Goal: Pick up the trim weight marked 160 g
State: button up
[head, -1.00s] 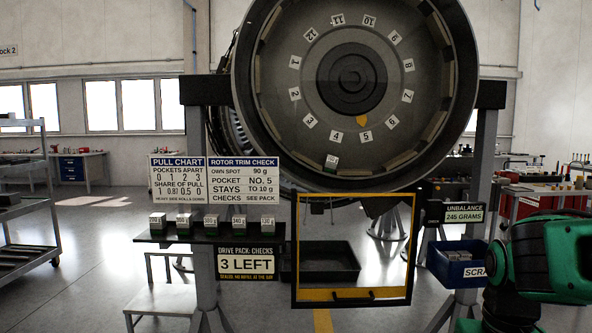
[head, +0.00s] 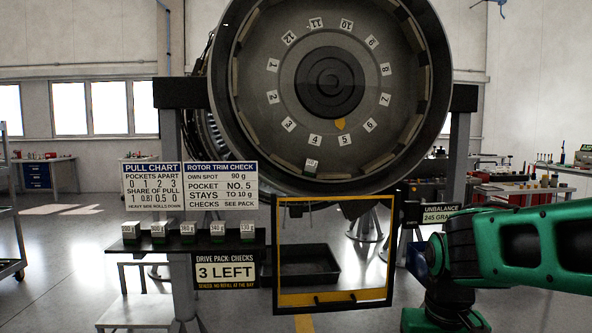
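Several small trim weights with pale tops and label faces stand in a row on a dark shelf (head: 185,252) left of centre. Their labels are tiny and blurred. The middle weight (head: 187,232) seems to read 160, but I cannot be sure. The others are the far left weight (head: 130,232), the second (head: 158,232), the fourth (head: 217,232) and the right-hand one (head: 247,232). My green arm shows at the right, well away from the shelf. My gripper is not in view.
The turbofan (head: 331,90) with a numbered ring stands behind; a small block (head: 310,167) sits in it below number 4. A yellow-edged frame (head: 334,298) stands right of the shelf, with a dark tray (head: 305,268) behind. A sign reading 3 LEFT (head: 225,271) hangs below the shelf.

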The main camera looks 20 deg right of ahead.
aim_at(310, 166)
jog(key=i, duration=0.85)
jog(key=z, duration=0.1)
